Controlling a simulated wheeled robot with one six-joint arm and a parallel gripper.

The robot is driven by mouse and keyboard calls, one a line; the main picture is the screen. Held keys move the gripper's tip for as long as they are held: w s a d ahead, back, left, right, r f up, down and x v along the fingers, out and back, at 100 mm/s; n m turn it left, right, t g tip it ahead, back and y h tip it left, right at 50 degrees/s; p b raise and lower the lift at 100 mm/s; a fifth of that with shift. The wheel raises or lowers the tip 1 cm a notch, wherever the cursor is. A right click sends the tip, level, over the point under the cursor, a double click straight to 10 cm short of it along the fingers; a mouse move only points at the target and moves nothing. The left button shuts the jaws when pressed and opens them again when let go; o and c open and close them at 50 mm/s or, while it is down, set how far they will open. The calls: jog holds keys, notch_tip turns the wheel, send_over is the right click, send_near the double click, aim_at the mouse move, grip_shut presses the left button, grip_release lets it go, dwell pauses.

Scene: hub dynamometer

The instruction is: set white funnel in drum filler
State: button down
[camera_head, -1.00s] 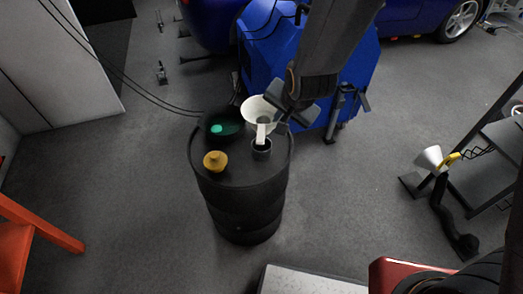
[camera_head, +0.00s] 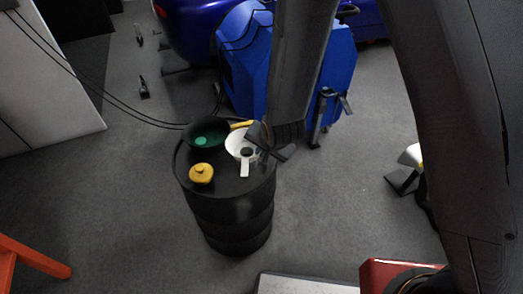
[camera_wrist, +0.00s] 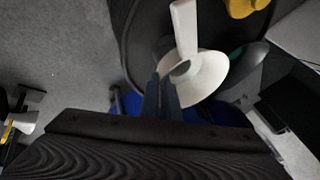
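The white funnel (camera_head: 235,141) is at the top of the black drum (camera_head: 232,207), low over the filler; its white tab points toward the front. A dark round part (camera_head: 247,152), seemingly the drum filler, shows against the funnel. I cannot tell if the spout is fully inside. My gripper (camera_head: 265,146) is at the funnel's right rim. In the wrist view the funnel (camera_wrist: 208,75) is by my narrowly spaced fingers (camera_wrist: 161,88), which appear shut on its rim.
A yellow cap (camera_head: 201,173) and a dark round pan (camera_head: 190,141) with green inside stand on the drum beside the funnel. A blue cabinet (camera_head: 237,62) is close behind. An orange frame (camera_head: 35,260) is at lower left. Grey floor is clear left of the drum.

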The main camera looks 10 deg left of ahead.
jog(key=shift+f, duration=0.15)
jog(key=shift+f, duration=0.1)
jog(key=c, duration=2)
grip_release()
jog(key=shift+s+r, duration=0.1)
jog(key=shift+r, duration=0.3)
jog(key=v, duration=1.1)
jog(key=shift+s+d+r, duration=0.2)
jog(key=shift+r, duration=0.05)
jog(key=shift+d, duration=0.1)
